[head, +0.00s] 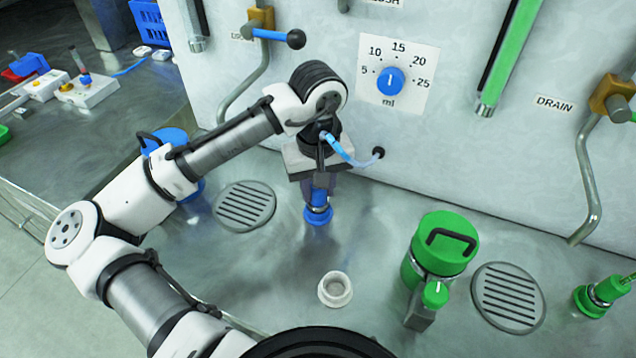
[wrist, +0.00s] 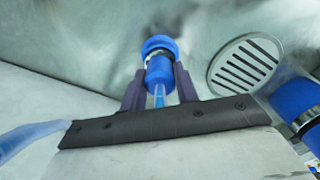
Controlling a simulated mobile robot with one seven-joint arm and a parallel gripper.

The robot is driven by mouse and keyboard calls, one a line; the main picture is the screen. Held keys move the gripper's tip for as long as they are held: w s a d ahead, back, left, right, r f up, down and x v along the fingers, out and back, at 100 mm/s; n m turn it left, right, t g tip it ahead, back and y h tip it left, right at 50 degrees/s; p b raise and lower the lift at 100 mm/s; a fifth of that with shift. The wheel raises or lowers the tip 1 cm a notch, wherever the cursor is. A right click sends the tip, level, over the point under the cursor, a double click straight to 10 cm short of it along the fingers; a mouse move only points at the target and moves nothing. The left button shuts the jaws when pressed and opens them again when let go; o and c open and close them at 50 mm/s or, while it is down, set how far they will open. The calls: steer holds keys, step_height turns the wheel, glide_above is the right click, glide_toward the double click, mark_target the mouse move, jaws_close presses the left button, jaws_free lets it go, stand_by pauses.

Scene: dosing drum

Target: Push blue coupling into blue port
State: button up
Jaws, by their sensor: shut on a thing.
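My gripper (head: 318,190) points down at the deck in front of the metal panel and is shut on the blue coupling (wrist: 163,72). A light-blue hose (wrist: 158,96) leaves the coupling between the fingers. The blue port (head: 317,217) shows directly below the fingers, and its wide blue flange also shows in the wrist view (wrist: 158,43). A silver ring lies between coupling and flange. The coupling is in line with the port, at or in its mouth. I cannot tell how deep it sits, as the fingers hide most of it in the head view.
A blue canister (head: 165,140) stands left, partly behind my arm. A green canister (head: 440,245) and a white cup (head: 335,288) stand right and in front. Drain grates (head: 245,206) lie in the deck. The dial panel (head: 398,75) rises close behind. A green coupling (head: 605,290) is far right.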

steer(key=o, duration=1.1)
step_height(320, 180, up, 7)
steer(key=p, duration=0.7)
steer(key=shift+r, duration=0.1)
